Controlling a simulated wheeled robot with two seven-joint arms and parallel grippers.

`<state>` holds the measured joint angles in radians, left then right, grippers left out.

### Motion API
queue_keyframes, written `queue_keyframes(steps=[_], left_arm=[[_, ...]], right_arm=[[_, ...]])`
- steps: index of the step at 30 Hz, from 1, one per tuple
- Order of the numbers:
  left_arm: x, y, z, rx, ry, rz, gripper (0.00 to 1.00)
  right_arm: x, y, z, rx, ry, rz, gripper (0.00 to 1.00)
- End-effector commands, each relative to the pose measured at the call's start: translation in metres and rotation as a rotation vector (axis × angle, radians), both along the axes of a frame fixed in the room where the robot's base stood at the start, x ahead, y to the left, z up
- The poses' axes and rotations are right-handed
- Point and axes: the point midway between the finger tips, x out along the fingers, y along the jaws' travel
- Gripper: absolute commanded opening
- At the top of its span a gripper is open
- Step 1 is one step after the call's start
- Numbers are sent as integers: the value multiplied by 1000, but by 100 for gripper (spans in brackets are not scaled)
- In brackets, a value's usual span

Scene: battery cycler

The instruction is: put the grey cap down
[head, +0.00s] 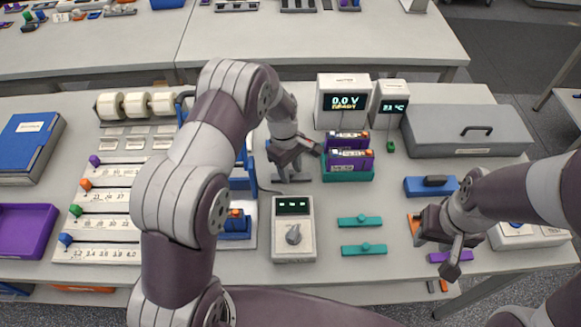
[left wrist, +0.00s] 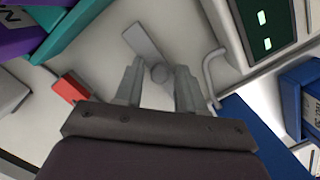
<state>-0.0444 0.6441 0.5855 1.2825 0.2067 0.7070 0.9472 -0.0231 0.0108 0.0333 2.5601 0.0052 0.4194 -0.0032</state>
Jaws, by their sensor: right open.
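The grey cap (left wrist: 142,41) is a flat grey bar with a round knob in the left wrist view. It appears to lie flat on the light tabletop. My left gripper (head: 300,164) points down over the table, left of the purple battery holders. In the left wrist view its two fingers (left wrist: 158,78) stand apart on either side of the knob, with a visible gap to it. In the head view the cap is mostly hidden by the gripper. My right gripper (head: 437,256) is open and empty at the right, above a purple bar (head: 462,254).
Purple holders (head: 347,160) on a teal base stand right of my left gripper. A red block (left wrist: 70,87) lies close to the left fingers.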

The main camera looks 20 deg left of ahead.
Motion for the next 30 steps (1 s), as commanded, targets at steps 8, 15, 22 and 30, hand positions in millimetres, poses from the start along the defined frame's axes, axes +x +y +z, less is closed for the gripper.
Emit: queue_keyframes(steps=[8,15,22,30], left_arm=[[0,0,1,0,0,0,44],[4,5,38,1,-7,0,44],[8,13,97,1,-4,0,44],[-11,19,134,12,-36,-116,44]], right_arm=[[0,0,1,0,0,0,43],[0,0,-9,0,0,0,43],[0,0,-19,0,0,0,43],[0,0,4,0,0,0,43]])
